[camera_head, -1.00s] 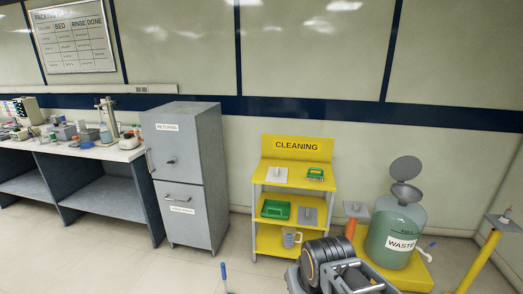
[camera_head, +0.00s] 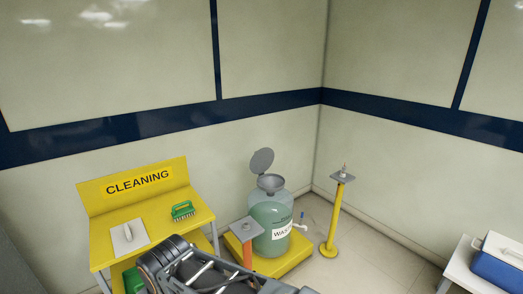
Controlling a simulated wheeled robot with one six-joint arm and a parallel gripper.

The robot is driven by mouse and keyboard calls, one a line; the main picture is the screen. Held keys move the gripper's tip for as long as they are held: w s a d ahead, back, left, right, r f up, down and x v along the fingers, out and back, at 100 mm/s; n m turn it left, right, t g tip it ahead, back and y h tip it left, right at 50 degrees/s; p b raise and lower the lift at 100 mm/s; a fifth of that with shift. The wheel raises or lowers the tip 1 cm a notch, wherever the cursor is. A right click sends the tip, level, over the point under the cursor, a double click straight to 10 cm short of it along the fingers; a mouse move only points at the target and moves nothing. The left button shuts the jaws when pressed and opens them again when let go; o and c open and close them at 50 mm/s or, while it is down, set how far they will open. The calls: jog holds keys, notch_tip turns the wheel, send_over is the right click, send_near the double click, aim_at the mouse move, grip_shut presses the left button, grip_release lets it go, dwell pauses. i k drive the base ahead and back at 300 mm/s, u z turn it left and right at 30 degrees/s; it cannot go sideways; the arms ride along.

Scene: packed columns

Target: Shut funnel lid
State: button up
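The funnel (camera_head: 270,183) sits on top of the waste bottle (camera_head: 270,227), a clear jug with green liquid and a "WASTE" label. Its round grey lid (camera_head: 262,161) stands raised, open, at the funnel's back left. My arm shows at the bottom of the view, in front of the cleaning cart and the bottle's base. My gripper cannot be made out.
A yellow cleaning cart (camera_head: 140,187) with a green brush (camera_head: 182,210) and a grey plate stands at left. An orange post with a square grey top (camera_head: 246,229) stands just left of the bottle. A yellow stand (camera_head: 335,205) is at right. A blue cooler (camera_head: 497,265) sits lower right.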

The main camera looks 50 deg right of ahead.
aim_at(263, 159)
jog(key=z, duration=2.85)
jog(key=i, duration=2.6)
jog(key=u, duration=2.25)
jog(key=i, duration=0.55)
jog(key=u, duration=0.05)
